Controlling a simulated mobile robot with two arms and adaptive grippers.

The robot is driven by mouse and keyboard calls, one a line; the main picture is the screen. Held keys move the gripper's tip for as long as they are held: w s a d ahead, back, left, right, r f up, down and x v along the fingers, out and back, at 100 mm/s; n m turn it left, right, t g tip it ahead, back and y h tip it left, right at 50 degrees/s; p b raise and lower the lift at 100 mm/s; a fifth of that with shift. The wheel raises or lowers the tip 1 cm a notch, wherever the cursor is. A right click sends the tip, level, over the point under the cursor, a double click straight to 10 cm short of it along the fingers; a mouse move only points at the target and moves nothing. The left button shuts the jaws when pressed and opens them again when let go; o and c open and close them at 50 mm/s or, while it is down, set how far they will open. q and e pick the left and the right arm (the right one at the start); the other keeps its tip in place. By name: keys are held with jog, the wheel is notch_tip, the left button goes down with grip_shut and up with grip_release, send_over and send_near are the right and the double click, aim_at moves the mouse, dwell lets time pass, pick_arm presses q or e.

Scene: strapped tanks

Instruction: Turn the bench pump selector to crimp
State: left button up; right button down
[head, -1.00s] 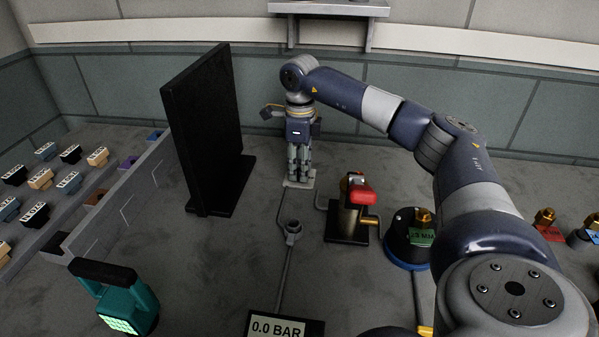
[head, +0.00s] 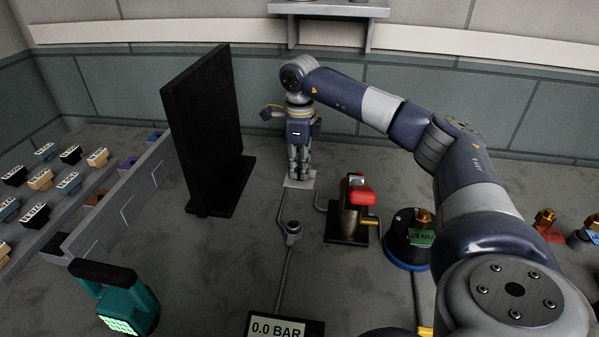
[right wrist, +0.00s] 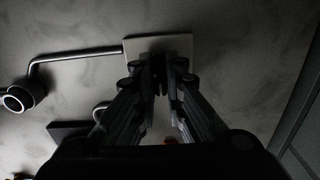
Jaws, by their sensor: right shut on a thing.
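The pump selector sits on a small pale plate (head: 289,184) on the bench, with pipes running from it. The plate also shows in the right wrist view (right wrist: 182,44). My right gripper (head: 299,177) points straight down over the plate and is shut on the selector. Its fingers hide the selector in both views, so its setting cannot be read. In the right wrist view the fingertips (right wrist: 161,88) are close together over the plate. The bench pump (head: 352,212), with a red handle and dark base, stands just right of the plate. My left gripper is not in view.
A tall black panel (head: 205,130) stands left of the gripper. A display (head: 278,328) reads 0.0 BAR. A blue-based, brass-topped tank (head: 408,240) stands right of the pump. A teal device (head: 128,308) is at front left. Labelled blocks fill the left side.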

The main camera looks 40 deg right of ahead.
jog(key=shift+r+n+p, duration=0.15)
jog(key=shift+n+p, duration=0.4)
jog(key=shift+n, duration=0.85)
jog(key=shift+n+p, duration=0.6)
jog(key=shift+p, duration=0.1)
jog(key=shift+n, duration=0.8)
